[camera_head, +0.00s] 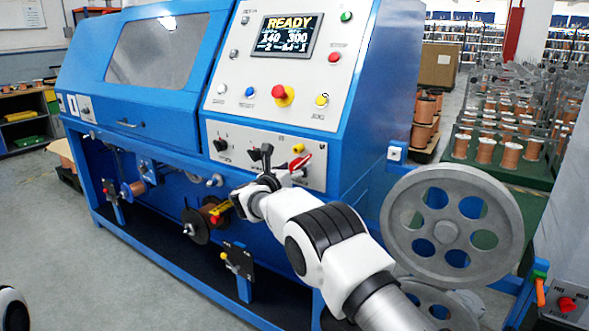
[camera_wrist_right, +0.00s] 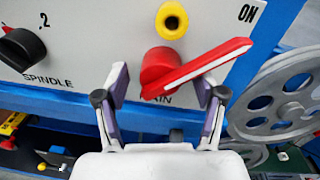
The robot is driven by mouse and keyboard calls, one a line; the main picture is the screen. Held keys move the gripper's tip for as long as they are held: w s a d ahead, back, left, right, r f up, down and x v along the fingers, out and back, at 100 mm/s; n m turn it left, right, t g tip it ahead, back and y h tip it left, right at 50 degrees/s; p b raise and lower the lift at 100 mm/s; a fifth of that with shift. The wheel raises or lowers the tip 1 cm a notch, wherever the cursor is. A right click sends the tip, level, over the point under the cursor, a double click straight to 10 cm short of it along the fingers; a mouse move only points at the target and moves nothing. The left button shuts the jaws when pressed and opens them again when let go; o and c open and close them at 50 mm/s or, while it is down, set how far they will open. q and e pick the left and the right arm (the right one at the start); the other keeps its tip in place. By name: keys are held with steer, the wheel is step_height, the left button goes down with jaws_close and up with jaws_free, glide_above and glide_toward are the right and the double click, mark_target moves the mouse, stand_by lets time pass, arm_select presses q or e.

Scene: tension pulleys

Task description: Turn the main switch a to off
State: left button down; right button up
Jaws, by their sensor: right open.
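The main switch (camera_head: 302,163) is a red rotary handle with a pale edge, low on the right of the grey control panel. In the right wrist view the switch (camera_wrist_right: 160,70) has its lever slanting up and right, toward the printed ON. My right gripper (camera_head: 268,166) is just in front of the panel. In the wrist view the open right gripper (camera_wrist_right: 162,82) has one finger left of the red hub and the other below the lever. I cannot tell whether either touches. The label below is partly hidden. My left gripper is not in view.
The red emergency stop (camera_head: 280,92) and READY display (camera_head: 286,36) are higher up. A large grey pulley wheel (camera_head: 452,222) stands right of the blue machine (camera_head: 365,100).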

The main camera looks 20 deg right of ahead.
steer(key=shift+d, duration=0.2)
jaws_close()
steer(key=shift+n, duration=0.4)
steer(key=n+p, duration=0.1)
steer(key=n, duration=0.1)
steer(key=shift+r+n, duration=0.15)
steer(key=shift+n, duration=0.25)
steer(key=shift+w+n+p, duration=0.1)
steer(key=shift+n+p, duration=0.45)
steer(key=shift+n, duration=0.95)
